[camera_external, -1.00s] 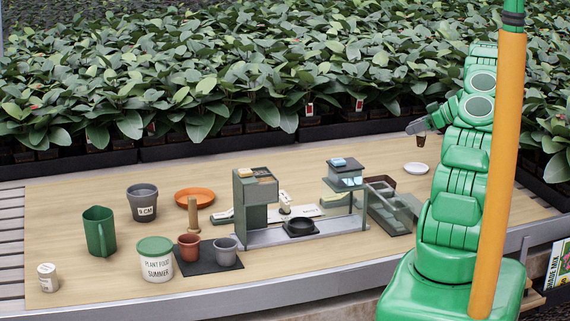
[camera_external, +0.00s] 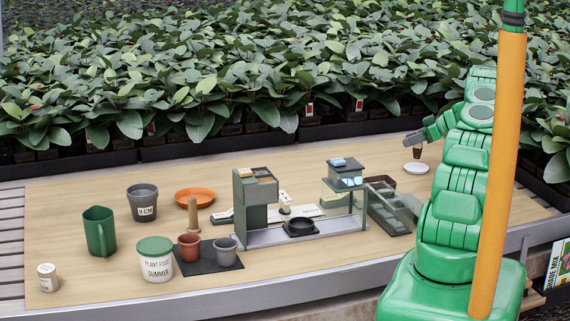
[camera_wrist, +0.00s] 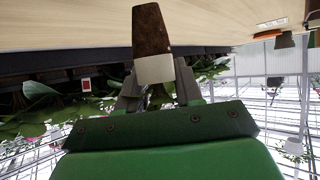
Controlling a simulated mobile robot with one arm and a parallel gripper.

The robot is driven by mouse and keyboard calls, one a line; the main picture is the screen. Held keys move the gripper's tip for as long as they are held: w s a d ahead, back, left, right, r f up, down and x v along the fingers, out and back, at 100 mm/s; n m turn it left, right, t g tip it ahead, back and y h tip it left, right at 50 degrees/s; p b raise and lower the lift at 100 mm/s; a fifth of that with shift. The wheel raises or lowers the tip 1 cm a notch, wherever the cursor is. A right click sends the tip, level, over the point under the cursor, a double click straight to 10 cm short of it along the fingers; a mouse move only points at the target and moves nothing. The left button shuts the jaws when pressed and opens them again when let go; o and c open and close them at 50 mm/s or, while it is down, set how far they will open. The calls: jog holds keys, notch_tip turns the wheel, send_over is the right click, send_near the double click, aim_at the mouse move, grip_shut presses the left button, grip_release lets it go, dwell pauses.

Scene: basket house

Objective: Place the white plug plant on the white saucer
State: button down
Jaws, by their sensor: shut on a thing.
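The white plug plant, a brown tapered plug with a white band (camera_wrist: 154,69), is held between the fingers of my gripper (camera_wrist: 158,90) in the wrist view. Its leaves are mostly hidden by the gripper. In the external view my gripper (camera_external: 417,137) is at the right side of the table, with the brown plug (camera_external: 418,151) hanging below it. The white saucer (camera_external: 417,168) lies on the table just below the plug. A small gap seems to show between them, but contact is hard to judge. I cannot see the saucer in the wrist view.
A grey-green tray (camera_external: 390,212) with a dark box stands left of my arm. A dark green machine (camera_external: 255,200), pots and an orange saucer (camera_external: 194,197) stand further left. Dense potted plants (camera_external: 250,70) line the back edge.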

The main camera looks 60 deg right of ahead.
jog(key=shift+f, duration=1.4)
jog(key=shift+f, duration=0.1)
jog(key=c, duration=0.8)
grip_release()
jog(key=shift+o, duration=0.2)
